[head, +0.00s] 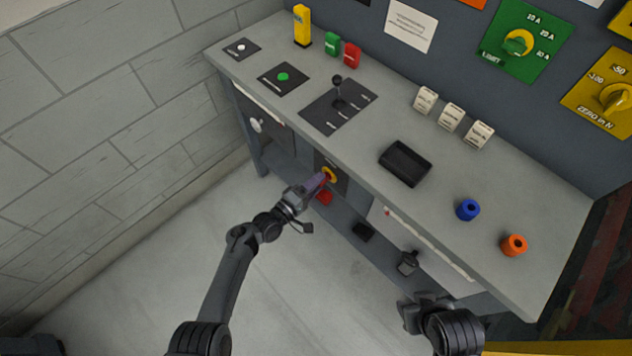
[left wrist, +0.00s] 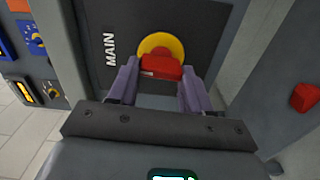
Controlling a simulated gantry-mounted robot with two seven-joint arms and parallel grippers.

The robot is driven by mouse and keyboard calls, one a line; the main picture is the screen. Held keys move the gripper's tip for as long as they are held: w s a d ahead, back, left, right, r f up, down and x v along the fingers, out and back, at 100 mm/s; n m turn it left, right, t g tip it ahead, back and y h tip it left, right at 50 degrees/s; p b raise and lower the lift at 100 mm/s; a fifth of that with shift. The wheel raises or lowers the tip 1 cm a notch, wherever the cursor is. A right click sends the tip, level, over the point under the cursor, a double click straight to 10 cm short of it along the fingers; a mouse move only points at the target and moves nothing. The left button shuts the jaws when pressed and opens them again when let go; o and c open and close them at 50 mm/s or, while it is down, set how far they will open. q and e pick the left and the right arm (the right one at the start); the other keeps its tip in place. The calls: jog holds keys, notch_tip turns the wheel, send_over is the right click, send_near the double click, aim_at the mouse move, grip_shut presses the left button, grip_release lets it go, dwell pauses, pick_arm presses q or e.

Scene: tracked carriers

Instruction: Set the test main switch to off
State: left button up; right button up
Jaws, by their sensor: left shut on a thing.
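The main switch has a yellow round base (left wrist: 160,42) and a red handle (left wrist: 162,67) on a dark panel. White letters MAIN (left wrist: 110,48) run beside it in the left wrist view, where the handle lies roughly crosswise. In the head view its yellow base (head: 331,173) shows on the bench front, below the top edge. My left gripper (head: 325,177) is shut on the red handle; its purple fingers (left wrist: 158,72) stand on either side of it. My right gripper (head: 422,305) is at the lower right, away from the switch; its jaws are unclear.
The bench top (head: 300,115) overhangs the switch panel. It carries a lever plate (head: 350,115), a black tray (head: 405,162) and blue (head: 467,209) and orange (head: 514,245) rings. A red object (head: 324,197) is just below the switch. The floor (head: 150,270) in front is clear.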

pick_arm(q)
jog(key=shift+n, duration=0.3)
jog(key=o, duration=1.1)
jog(key=shift+c, duration=0.2)
jog(key=shift+a, duration=0.1)
jog(key=p+v, duration=0.4)
jog(key=v, duration=0.6)
jog(key=shift+s+a, duration=0.15)
jog(key=shift+s, duration=0.15)
